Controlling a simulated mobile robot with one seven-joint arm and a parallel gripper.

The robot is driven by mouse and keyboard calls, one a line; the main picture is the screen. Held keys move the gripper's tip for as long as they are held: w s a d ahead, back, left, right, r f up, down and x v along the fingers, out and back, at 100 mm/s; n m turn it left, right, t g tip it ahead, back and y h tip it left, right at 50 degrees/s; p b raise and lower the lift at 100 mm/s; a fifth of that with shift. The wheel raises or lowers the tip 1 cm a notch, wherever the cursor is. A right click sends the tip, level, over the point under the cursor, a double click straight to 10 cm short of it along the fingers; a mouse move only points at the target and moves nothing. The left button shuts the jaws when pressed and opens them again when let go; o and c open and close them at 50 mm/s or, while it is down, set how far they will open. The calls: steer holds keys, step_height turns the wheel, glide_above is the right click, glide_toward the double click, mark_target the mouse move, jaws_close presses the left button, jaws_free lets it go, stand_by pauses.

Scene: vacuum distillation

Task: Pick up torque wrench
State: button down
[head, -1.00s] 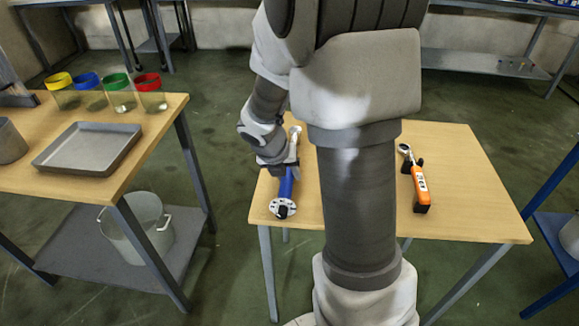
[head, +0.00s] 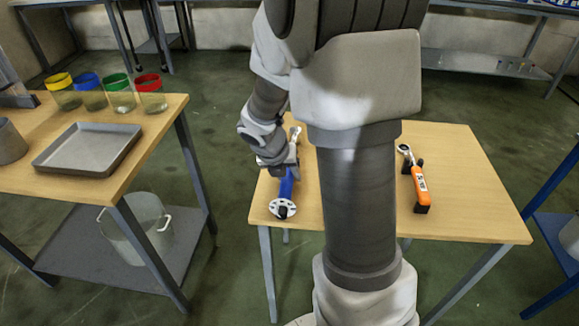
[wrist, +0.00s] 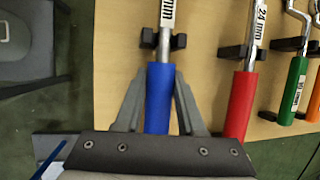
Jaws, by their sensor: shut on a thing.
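A wrench with a blue handle (head: 285,186) and a metal shaft lies along the left side of the wooden table, with a round white disc at its near end. In the wrist view its blue handle (wrist: 159,85) lies between the fingers of my gripper (wrist: 158,102), which are shut on it. A white label ending in "mm" is on its shaft. In the head view my gripper (head: 281,163) is over this wrench and hides part of it. The wrench still appears to rest at its black holder (wrist: 179,42).
A red-handled wrench (wrist: 241,105) marked "24 mm" lies close to the right, then green (wrist: 291,90) and orange (wrist: 314,100) handles. My arm hides the table's middle in the head view. A side table (head: 168,108) on the left bears a metal tray (head: 45,165).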

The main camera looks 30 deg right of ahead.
steer(key=shift+r, duration=0.1)
stand_by(0.6)
steer(key=shift+w+r+p, duration=0.1)
steer(key=shift+r+p, duration=1)
steer(key=shift+r, duration=0.45)
steer(key=s+d+r+p, duration=0.6)
steer(key=s+r, duration=0.1)
steer(key=s, duration=0.3)
steer(key=shift+r, duration=0.4)
steer(key=shift+d, duration=0.1)
steer(key=c, duration=1.2)
jaws_free()
steer(key=shift+c, duration=0.2)
jaws_close()
steer(key=shift+w, duration=0.1)
